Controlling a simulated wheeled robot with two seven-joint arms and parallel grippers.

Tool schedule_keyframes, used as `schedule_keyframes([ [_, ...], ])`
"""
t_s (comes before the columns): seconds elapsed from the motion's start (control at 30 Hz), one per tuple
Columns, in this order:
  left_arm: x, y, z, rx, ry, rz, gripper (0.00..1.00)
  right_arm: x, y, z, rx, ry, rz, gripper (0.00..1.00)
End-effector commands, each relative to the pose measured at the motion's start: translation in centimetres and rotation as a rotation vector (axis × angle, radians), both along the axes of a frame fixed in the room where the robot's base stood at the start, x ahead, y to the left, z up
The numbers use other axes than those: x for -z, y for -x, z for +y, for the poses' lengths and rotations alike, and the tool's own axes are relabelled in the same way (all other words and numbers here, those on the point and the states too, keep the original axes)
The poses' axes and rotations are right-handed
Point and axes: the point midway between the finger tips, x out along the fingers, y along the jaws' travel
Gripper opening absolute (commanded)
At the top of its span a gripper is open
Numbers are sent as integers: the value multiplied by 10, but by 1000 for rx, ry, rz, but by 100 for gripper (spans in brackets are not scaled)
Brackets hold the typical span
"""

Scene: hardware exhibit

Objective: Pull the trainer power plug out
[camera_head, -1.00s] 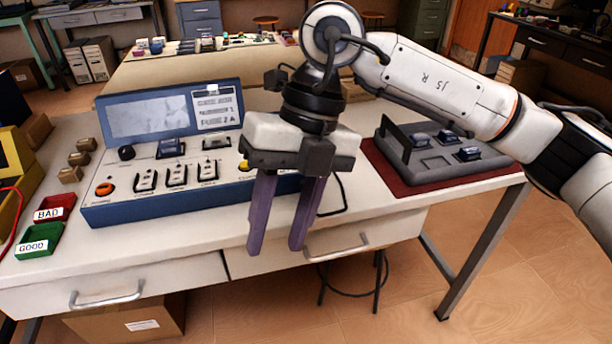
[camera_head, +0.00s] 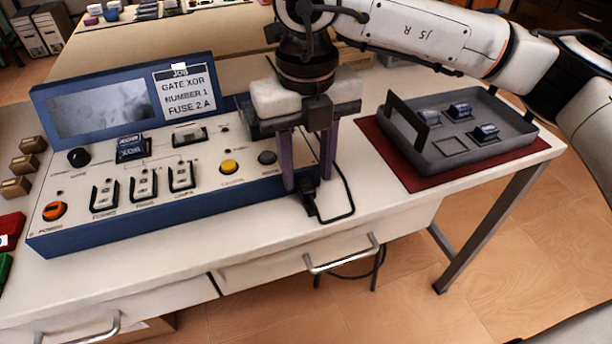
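The blue trainer (camera_head: 120,215) stands on the white table with its lid raised and a job card (camera_head: 186,92). A black power plug (camera_head: 309,199) is at the trainer's right front end, with its black cable (camera_head: 350,190) looping to the right over the table. My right gripper (camera_head: 308,186) points down there, its two purple fingers apart, on either side of the plug. I see a gap between the fingers, and contact with the plug cannot be made out. The gripper hides the trainer's right end and part of the plug. My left gripper is not in view.
A grey tray (camera_head: 469,157) with several blue modules lies on a dark red mat (camera_head: 393,160) to the right. Brown blocks (camera_head: 22,164) and red and green bins are at the left edge. Clear tabletop lies in front of the trainer.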

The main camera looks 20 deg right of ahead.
Motion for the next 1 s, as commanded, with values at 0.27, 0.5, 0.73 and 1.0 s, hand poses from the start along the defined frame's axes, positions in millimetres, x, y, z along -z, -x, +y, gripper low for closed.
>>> schedule_keyframes([
  [0.27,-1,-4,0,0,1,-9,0,26,0,0,-1,-1,0,38],
  [0.5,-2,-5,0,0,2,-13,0,27,0,0,-1,-1,-1,38],
  [0.73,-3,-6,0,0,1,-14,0,26,0,0,-1,-1,-1,4],
  [1.0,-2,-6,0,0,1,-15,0,27,1,2,-6,-1,-1,0],
])
